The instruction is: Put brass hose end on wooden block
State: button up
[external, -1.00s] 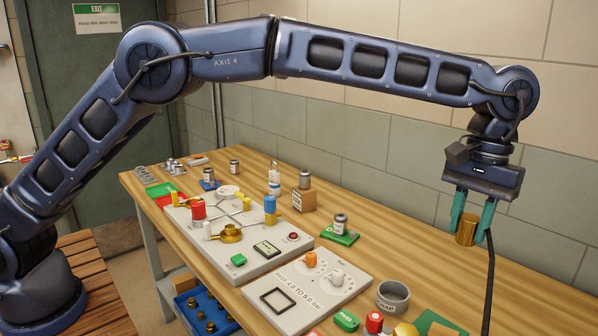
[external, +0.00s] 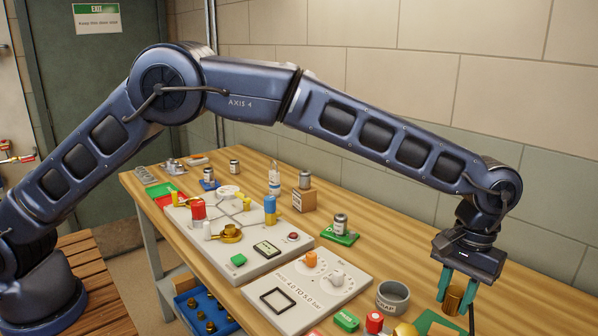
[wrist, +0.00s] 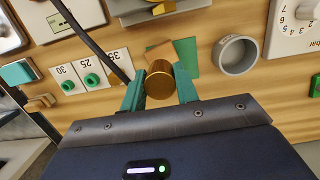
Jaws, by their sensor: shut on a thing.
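My gripper (external: 456,296) has teal fingers shut on a brass cylinder, the brass hose end (external: 454,300). It holds the cylinder above the front right of the bench. In the wrist view the brass hose end (wrist: 159,80) sits between both fingertips, its round top facing the camera. A black hose (wrist: 104,52) runs past the left finger. Just beyond the cylinder, a brown wooden block (wrist: 158,50) shows partly, by a green mat (wrist: 187,52); the cylinder and fingers hide some of it.
A grey round cup (external: 392,298) stands left of my gripper, close by. A dial panel (external: 307,288), a red-topped object (external: 375,322) and a green piece (external: 346,321) lie further left. Number cards (wrist: 92,75) lie to the left in the wrist view.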

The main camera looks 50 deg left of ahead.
jog(key=shift+f, duration=2.85)
jog(key=shift+f, duration=0.15)
jog(key=o, duration=1)
